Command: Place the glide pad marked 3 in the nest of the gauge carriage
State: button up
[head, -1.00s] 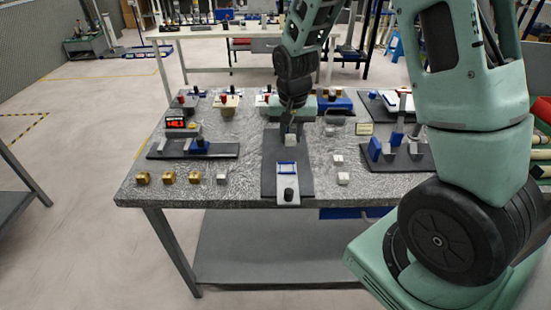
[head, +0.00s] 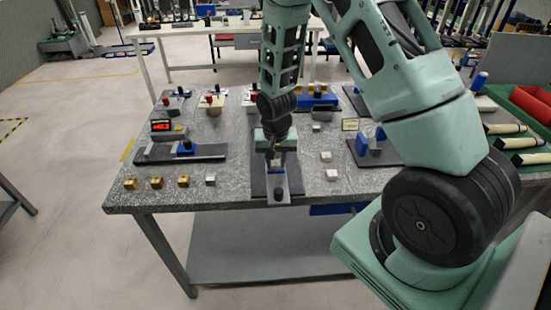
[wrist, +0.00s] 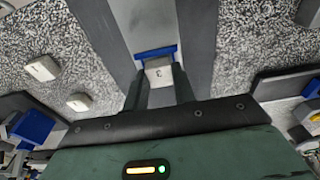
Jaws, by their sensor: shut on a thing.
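The glide pad marked 3 (wrist: 158,74) is a small pale block with a dark numeral on top, held between the two fingers of my gripper (wrist: 160,88) in the wrist view. The gauge carriage (head: 294,184) is a light grey slide with a blue part and a dark knob (head: 278,195), on a dark base plate (head: 259,181). In the wrist view its blue edge (wrist: 155,52) lies right beside the pad. In the head view my gripper (head: 275,160) is over the carriage. I cannot tell whether the pad touches the nest, which is largely hidden.
Pale blocks (head: 326,156) lie right of the plate. Several brass blocks (head: 157,183) and a grey block (head: 211,179) lie to the left. A blue-topped fixture (head: 185,148) stands left, another (head: 377,140) right.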

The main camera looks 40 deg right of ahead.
aim_at(276, 172)
jog(key=shift+f, duration=0.2)
jog(key=o, duration=1)
jog(key=shift+o, duration=0.2)
jog(key=shift+r, duration=0.15)
notch_tip(276, 172, up, 12)
jog(key=s+b, duration=0.1)
jog(key=b, duration=0.1)
jog(key=s+a+r+n+y, duration=0.1)
jog(key=s+a+r+n, duration=0.15)
jog(key=a, duration=0.45)
jog(key=s+a+r+n, duration=0.2)
jog(key=s+a+n, duration=0.15)
jog(key=a, duration=0.45)
jog(key=s+a+r+n, duration=0.1)
jog(key=s+a+n, duration=0.3)
jog(key=s, duration=0.4)
jog(key=s+a+r+n+g, duration=0.1)
jog(key=s+a+n, duration=0.3)
jog(key=s, duration=0.5)
jog(key=shift+s+a+r+n, duration=0.15)
jog(key=shift+a+r+n, duration=0.15)
jog(key=shift+a, duration=0.45)
